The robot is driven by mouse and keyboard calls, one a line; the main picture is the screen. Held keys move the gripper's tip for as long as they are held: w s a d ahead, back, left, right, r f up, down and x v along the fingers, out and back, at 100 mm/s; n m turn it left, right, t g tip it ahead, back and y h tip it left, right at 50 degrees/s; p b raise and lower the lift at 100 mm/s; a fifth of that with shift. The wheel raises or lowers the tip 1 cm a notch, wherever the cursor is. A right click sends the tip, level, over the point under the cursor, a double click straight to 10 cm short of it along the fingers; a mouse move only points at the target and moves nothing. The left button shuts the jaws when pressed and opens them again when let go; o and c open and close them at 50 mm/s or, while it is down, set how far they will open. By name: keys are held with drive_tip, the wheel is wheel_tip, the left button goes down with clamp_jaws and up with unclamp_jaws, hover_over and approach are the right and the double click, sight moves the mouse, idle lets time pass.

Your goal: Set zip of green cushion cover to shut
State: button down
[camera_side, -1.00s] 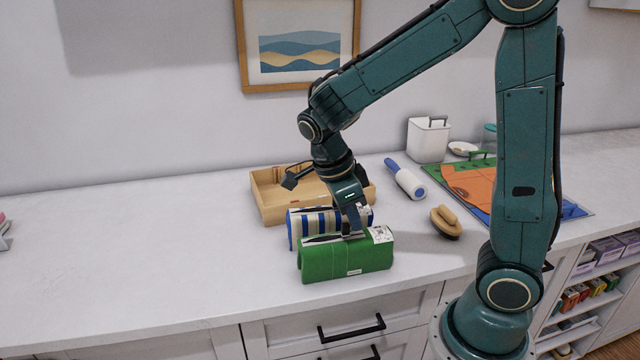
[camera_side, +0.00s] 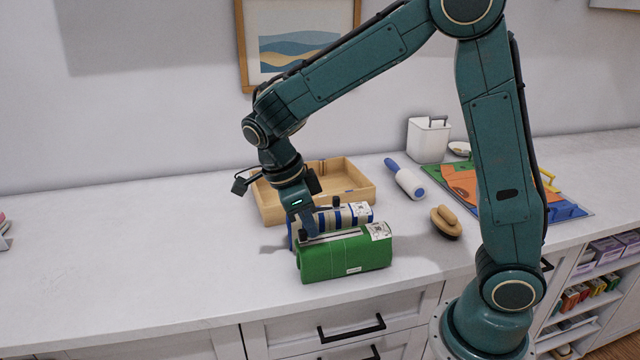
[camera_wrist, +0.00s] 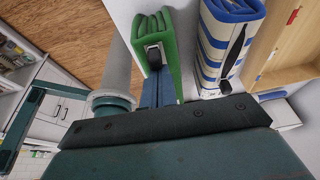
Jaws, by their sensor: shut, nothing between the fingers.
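The green cushion cover (camera_side: 345,259) lies folded on the counter, its top edge carrying a pale zip strip (camera_side: 335,236) and a white patterned label at the right end. No dark gap shows along the visible strip. A dark zip slider (camera_side: 303,239) sits at the left end. My gripper (camera_side: 311,234) is shut and empty, pointing down with its fingertips at this left end, beside the slider. In the wrist view the green cover (camera_wrist: 154,28) and dark slider (camera_wrist: 153,56) are just beyond the fingers. I cannot tell whether they touch.
A blue-and-white striped cover (camera_side: 356,216) lies close behind the green one. Behind it is an open wooden tray (camera_side: 372,193).

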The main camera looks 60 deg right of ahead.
drive_tip(key=shift+s, duration=0.1)
drive_tip(key=shift+s+d+r, duration=0.1)
drive_tip(key=shift+s+d, duration=1.25)
drive_tip(key=shift+d, duration=0.05)
drive_tip(key=v, duration=0.9)
drive_tip(key=shift+w+a+r, duration=0.2)
drive_tip(key=shift+r, duration=0.15)
wheel_tip(320, 180, up, 3)
drive_tip(key=n+t, duration=0.4)
drive_tip(key=n, duration=1)
hover_over(337, 235)
drive_tip(key=s, duration=0.4)
drive_tip(key=s+a+f+n+t+y, duration=0.2)
drive_tip(key=s+n+t, duration=0.2)
drive_tip(key=n, duration=0.9)
drive_tip(key=s, duration=0.3)
drive_tip(key=shift+s+a+y, duration=0.2)
drive_tip(key=shift+a+y, duration=0.05)
drive_tip(key=shift+y, duration=0.05)
